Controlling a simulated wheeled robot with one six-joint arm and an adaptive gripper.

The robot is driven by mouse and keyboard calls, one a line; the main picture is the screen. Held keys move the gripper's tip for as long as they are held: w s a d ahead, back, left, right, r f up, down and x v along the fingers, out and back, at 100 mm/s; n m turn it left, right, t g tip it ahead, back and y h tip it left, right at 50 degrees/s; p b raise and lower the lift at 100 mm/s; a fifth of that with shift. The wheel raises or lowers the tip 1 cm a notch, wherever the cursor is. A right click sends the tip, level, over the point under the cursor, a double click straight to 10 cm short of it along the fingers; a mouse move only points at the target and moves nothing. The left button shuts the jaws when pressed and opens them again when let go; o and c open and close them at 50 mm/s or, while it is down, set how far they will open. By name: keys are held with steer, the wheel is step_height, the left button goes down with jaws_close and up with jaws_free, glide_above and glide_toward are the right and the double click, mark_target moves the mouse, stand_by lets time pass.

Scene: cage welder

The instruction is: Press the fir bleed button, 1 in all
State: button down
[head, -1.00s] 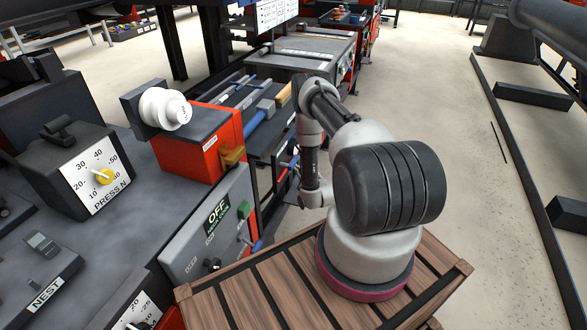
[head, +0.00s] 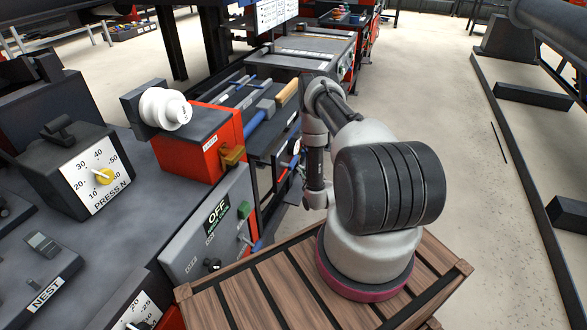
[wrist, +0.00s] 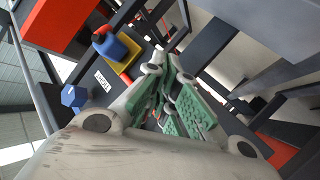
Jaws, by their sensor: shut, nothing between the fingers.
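I cannot read a label naming the fir bleed button, so I cannot tell for sure which control it is. The head view shows a green button (head: 244,209) on a grey panel (head: 190,250) with an OFF display (head: 216,213). A blue faceted part (wrist: 73,97) lies further left. My gripper (wrist: 172,75), with green pads, is shut and empty, to the right of these parts. It touches neither blue part.
A red box (head: 200,158) with a yellow part (head: 234,154) stands on the bench. A PRESS N dial box (head: 90,175) is at left. Dark frame bars (wrist: 240,55) surround my gripper in the wrist view. The floor (head: 440,120) at right is largely clear.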

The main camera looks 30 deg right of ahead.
steer(key=shift+s+d, duration=0.8)
steer(key=shift+s, duration=0.2)
steer(key=shift+s+d, duration=0.75)
steer(key=shift+s, duration=0.25)
